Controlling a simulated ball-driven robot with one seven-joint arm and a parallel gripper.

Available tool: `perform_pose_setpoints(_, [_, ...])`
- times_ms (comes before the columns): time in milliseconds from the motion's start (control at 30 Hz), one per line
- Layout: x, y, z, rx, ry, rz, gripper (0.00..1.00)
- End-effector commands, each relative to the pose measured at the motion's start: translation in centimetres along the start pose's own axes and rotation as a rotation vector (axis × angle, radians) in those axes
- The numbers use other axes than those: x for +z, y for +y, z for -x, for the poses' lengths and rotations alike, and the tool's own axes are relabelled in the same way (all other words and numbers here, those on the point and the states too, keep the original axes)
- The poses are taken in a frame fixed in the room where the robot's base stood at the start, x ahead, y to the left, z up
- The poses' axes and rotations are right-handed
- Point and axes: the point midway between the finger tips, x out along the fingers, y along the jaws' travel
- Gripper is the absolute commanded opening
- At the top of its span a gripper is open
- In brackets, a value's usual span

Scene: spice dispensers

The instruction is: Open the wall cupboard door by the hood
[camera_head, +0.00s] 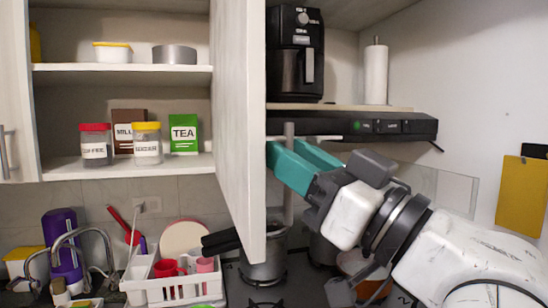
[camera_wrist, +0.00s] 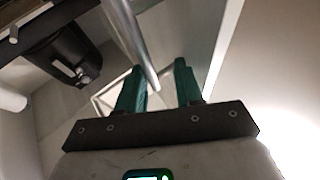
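The wall cupboard door (camera_head: 238,120) stands swung wide open, projecting toward me, with the cupboard's shelves exposed on its left. Its vertical grey bar handle (camera_head: 289,208) is on the door's right-hand face and is partly covered by my gripper. My gripper (camera_head: 293,158) reaches in from the right with two teal fingers, spread apart. In the wrist view the handle (camera_wrist: 134,42) runs down into the gap between the fingertips (camera_wrist: 158,80), nearer the left finger. I cannot tell whether a finger touches it.
The black hood (camera_head: 385,126) is just behind my gripper, below an air fryer (camera_head: 296,60) and paper roll (camera_head: 376,75). Jars and packets stand on the cupboard shelf (camera_head: 70,170). Below are a white dish rack (camera_head: 175,285) and a pot (camera_head: 263,258).

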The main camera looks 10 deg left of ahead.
Motion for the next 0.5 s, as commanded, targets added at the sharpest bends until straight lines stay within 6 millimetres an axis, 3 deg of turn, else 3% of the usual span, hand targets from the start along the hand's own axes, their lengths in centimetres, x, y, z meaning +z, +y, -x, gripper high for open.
perform_pose_setpoints(200, [0.5,-0.5,4.6,-0.012,-0.005,-0.001,0.38])
perform_pose_setpoints(500, [0.4,-0.7,7.9,-0.020,-0.007,-0.003,0.38])
